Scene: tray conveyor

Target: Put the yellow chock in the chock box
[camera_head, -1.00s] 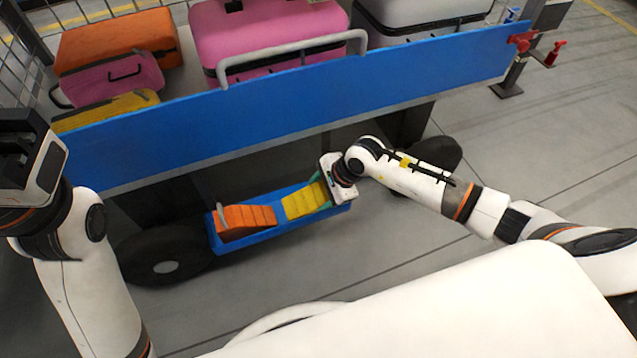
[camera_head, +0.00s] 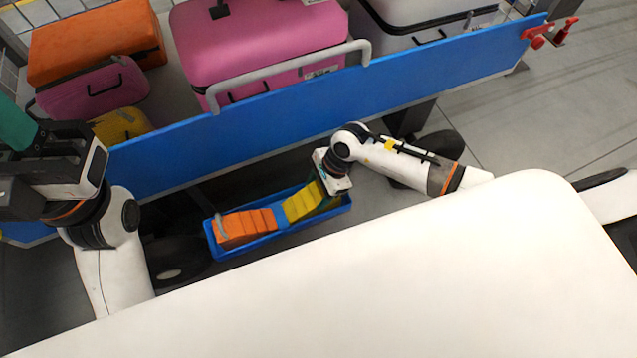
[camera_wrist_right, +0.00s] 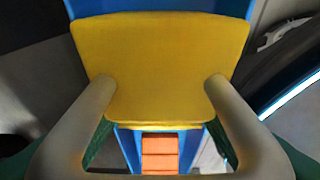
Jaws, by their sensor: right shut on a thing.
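The yellow chock (camera_head: 303,201) is at the right end of the blue chock box (camera_head: 283,230), beside an orange chock (camera_head: 245,227). In the right wrist view the yellow chock (camera_wrist_right: 160,60) fills the upper middle, with blue box walls behind and below it. My right gripper (camera_head: 325,200) is shut on the chock at its grey handle (camera_wrist_right: 85,125); its green fingers show beside the handle. Whether the chock rests on the box floor is hidden. My left gripper (camera_head: 18,128) is at the left edge, away from the box, partly cut off.
The blue side panel (camera_head: 330,100) of a luggage cart runs above the box. Orange (camera_head: 95,40) and pink (camera_head: 260,45) suitcases are on the cart. Dark wheels (camera_head: 175,262) flank the box. Red fittings (camera_head: 538,38) stick out at the panel's right end.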

